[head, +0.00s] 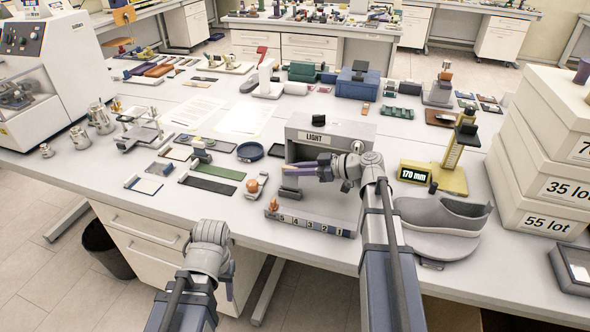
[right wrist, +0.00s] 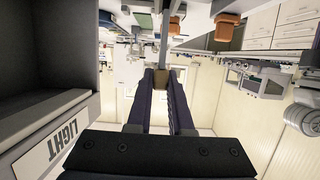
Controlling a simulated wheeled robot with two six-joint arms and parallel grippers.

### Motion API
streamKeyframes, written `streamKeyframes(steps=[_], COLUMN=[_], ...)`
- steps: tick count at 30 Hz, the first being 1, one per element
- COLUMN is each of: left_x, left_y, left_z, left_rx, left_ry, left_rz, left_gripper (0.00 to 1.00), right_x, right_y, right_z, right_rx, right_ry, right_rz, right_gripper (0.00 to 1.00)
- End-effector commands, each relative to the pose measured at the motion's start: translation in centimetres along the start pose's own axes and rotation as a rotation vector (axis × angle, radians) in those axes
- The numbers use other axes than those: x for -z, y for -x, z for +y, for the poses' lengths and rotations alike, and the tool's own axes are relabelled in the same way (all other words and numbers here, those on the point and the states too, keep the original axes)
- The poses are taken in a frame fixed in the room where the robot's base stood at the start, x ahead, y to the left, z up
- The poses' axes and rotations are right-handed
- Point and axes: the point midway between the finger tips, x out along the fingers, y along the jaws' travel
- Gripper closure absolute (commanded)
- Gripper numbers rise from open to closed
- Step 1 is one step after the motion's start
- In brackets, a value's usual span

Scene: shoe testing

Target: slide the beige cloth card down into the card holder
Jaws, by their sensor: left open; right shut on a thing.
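My right gripper (head: 284,169) is in front of the grey light box opening and points left. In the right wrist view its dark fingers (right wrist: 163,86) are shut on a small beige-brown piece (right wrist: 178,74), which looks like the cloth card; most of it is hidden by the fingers. A low grey strip numbered 5 to 1 (head: 310,223) lies on the table below the gripper, apart from it. I cannot tell for sure which thing is the card holder. My left gripper (head: 229,278) is open, low in front of the table edge, and looks empty.
The light box (head: 345,128) stands close behind my right gripper, and its wall fills the left of the right wrist view (right wrist: 60,60). A yellow gauge reading 170 mm (head: 452,178) and a grey shoe (head: 440,212) are to the right.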

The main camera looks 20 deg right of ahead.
Motion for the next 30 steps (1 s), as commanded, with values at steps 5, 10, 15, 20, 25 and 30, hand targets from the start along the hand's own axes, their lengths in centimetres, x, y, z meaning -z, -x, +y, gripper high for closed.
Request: streamKeyframes(steps=[5, 10, 15, 20, 25, 30], left_x=[0.0, 0.1, 0.1, 0.1, 0.1, 0.1], left_y=[-0.6, -0.9, -1.4, -1.7, -2.1, -2.5], left_z=[0.1, 0.1, 0.1, 0.2, 0.2, 0.2], left_rx=[0.0, 0.0, 0.0, 0.0, 0.0, 0.0], left_ry=[0.0, 0.0, 0.0, 0.0, 0.0, 0.0], left_rz=[0.0, 0.0, 0.0, 0.0, 0.0, 0.0], left_gripper=[0.5, 0.5, 0.5, 0.5, 0.5, 0.5], right_x=[-0.5, -0.9, -1.3, -1.7, -2.0, -2.4], right_y=[-0.2, -0.3, -0.4, -0.5, -0.6, -0.8], right_z=[0.0, 0.0, 0.0, 0.0, 0.0, 0.0], right_rx=[0.0, 0.0, 0.0, 0.0, 0.0, 0.0], right_ry=[0.0, 0.0, 0.0, 0.0, 0.0, 0.0], right_rz=[0.0, 0.0, 0.0, 0.0, 0.0, 0.0], right_gripper=[1.0, 1.0, 1.0, 1.0, 1.0, 1.0])
